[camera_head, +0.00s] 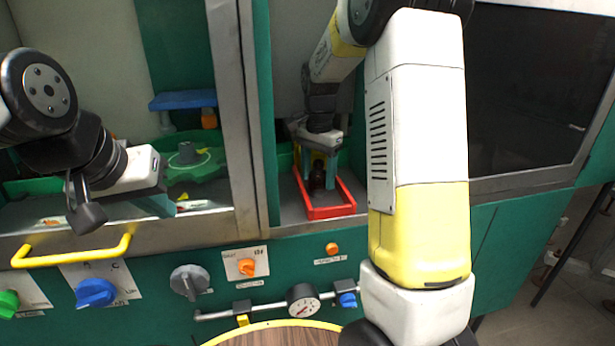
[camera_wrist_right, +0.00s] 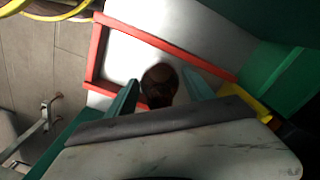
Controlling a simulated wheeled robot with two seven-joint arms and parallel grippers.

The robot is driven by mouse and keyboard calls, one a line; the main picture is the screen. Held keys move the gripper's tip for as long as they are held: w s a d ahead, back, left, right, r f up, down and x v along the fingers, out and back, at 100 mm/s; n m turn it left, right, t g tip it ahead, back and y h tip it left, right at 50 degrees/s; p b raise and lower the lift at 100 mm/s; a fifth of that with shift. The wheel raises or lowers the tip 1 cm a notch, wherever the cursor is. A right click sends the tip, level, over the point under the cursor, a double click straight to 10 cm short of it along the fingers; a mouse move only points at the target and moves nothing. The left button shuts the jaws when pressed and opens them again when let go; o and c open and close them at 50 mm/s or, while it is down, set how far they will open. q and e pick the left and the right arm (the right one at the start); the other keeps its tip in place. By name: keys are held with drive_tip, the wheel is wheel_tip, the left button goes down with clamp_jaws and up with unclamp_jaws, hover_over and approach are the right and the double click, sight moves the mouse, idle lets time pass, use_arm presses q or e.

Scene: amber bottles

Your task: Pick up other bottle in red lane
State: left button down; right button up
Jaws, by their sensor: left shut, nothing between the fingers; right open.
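A dark amber bottle (camera_head: 317,180) stands in the red lane (camera_head: 331,212), a narrow red-walled bay. In the right wrist view the bottle (camera_wrist_right: 160,78) is seen from above as a dark round top inside the red frame (camera_wrist_right: 97,55). My right gripper (camera_head: 318,168) is open and points down over the lane. Its two teal fingers stand on either side of the bottle, also in the right wrist view (camera_wrist_right: 162,95). The bottle's lower part is hidden. My left gripper (camera_head: 172,204) is shut and empty, at the left window of the machine.
A green notched wheel (camera_head: 190,165) and a blue platform (camera_head: 183,100) are inside the left window. A metal post (camera_head: 240,110) separates it from the red lane's bay. Green walls close in beside the lane. A yellow handle (camera_head: 72,255) and knobs are on the front panel.

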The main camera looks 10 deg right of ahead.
drive_tip(key=shift+f, duration=0.95)
drive_tip(key=shift+c, duration=0.2)
drive_tip(key=c, duration=1.1)
drive_tip(key=shift+r, duration=0.1)
drive_tip(key=shift+c, duration=0.2)
